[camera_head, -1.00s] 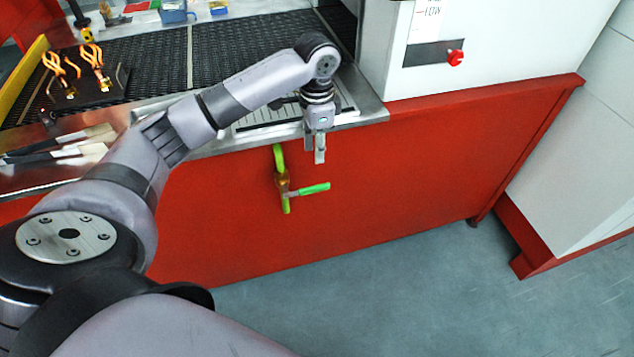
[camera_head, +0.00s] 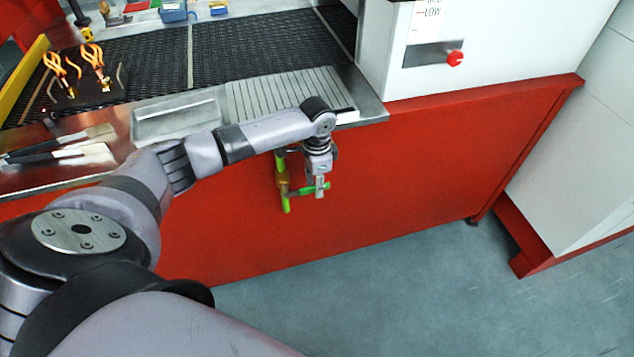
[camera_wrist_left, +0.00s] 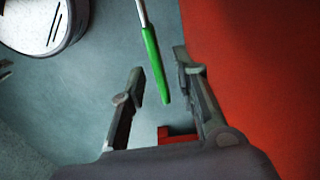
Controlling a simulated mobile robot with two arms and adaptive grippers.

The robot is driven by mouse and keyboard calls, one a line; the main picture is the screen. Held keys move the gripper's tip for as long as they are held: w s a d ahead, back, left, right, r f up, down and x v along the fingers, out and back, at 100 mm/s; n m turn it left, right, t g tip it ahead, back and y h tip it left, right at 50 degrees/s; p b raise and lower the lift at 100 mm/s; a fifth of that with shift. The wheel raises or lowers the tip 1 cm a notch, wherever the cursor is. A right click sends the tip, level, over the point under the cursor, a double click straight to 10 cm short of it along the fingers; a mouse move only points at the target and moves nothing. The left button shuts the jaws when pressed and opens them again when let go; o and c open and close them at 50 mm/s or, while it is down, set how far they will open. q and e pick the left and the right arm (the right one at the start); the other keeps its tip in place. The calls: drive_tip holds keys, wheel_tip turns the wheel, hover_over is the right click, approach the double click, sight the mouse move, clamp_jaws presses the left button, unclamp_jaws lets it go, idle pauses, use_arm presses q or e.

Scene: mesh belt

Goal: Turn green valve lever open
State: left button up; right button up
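The green valve lever (camera_head: 307,190) sticks out to the right from a green pipe (camera_head: 284,180) with a brass-coloured valve body on the front of the red panel. My left gripper (camera_head: 320,190) is at the lever's outer part in the head view and covers some of it. In the left wrist view the lever's green grip (camera_wrist_left: 156,65) points down between the two spread fingers (camera_wrist_left: 158,88). The fingers are open, with a gap visible on both sides of the grip. I cannot see my right gripper.
The red panel (camera_head: 400,180) stands close behind the lever. Above it is a steel bench edge (camera_head: 372,108) with a slatted grate (camera_head: 285,92) and an empty tray (camera_head: 178,120). A white cabinet with a red knob (camera_head: 455,58) is at the upper right. The floor (camera_head: 400,290) in front is clear.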

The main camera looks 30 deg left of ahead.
use_arm(q)
drive_tip(key=shift+c, duration=0.2)
clamp_jaws()
idle(0.6)
